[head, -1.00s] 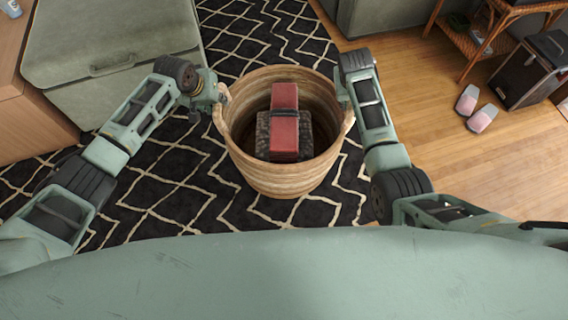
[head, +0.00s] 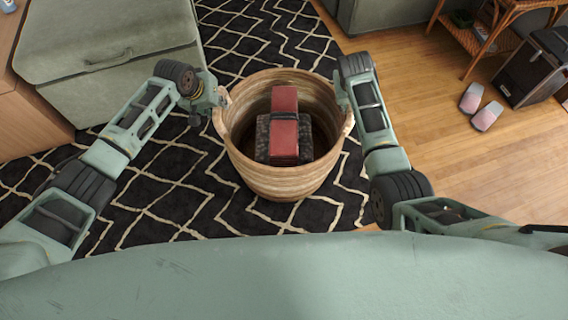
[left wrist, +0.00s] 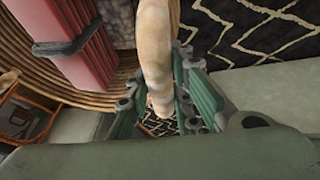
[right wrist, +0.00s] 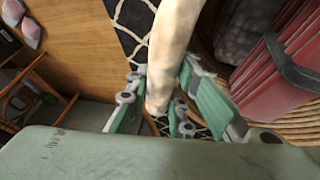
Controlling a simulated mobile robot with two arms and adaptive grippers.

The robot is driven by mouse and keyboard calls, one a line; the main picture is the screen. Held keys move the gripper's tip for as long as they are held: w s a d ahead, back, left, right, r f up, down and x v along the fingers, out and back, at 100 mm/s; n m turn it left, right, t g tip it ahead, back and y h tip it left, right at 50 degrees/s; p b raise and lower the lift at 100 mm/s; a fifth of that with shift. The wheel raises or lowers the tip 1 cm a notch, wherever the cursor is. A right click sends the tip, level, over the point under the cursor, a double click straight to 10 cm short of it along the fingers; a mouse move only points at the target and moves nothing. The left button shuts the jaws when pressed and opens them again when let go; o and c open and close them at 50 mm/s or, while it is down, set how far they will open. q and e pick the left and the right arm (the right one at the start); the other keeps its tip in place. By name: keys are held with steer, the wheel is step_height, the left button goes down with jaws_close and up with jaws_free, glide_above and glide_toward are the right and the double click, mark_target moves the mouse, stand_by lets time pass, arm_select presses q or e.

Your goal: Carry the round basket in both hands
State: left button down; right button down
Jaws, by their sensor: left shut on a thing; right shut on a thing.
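The round basket (head: 284,180) is woven and tan, with a handle on each side, and it hangs upright between my two arms in the head view. Inside it lie a red bundle with a dark strap (head: 284,132) and a dark speckled thing (head: 262,140) beneath or behind it. My left gripper (head: 220,99) is shut on the left handle, which also shows between its fingers in the left wrist view (left wrist: 158,60). My right gripper (head: 343,97) is shut on the right handle, which also shows in the right wrist view (right wrist: 172,45). The fingertips are partly hidden.
A black rug with cream zigzags (head: 170,190) lies below the basket. A green sectional piece (head: 105,45) and a wooden cabinet (head: 30,115) stand at the left. At the right are pink slippers (head: 480,107), a black box (head: 535,68) and a wicker table (head: 480,30); wood floor between is clear.

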arm_select(q)
steer(key=shift+f, duration=0.25)
arm_select(e)
steer(key=shift+w+d+f, duration=0.1)
steer(key=shift+w, duration=0.1)
arm_select(q)
steer(key=c, duration=1.9)
jaws_free()
steer(key=shift+s+a, duration=0.1)
arm_select(e)
steer(key=c, duration=1.9)
jaws_free()
steer(key=shift+s, duration=0.15)
arm_select(q)
steer(key=shift+o, duration=1.2)
steer(key=shift+r, duration=0.1)
arm_select(e)
steer(key=shift+o, duration=1.2)
arm_select(q)
steer(key=shift+o, duration=0.5)
arm_select(e)
steer(key=shift+o, duration=0.5)
steer(key=shift+s, duration=0.1)
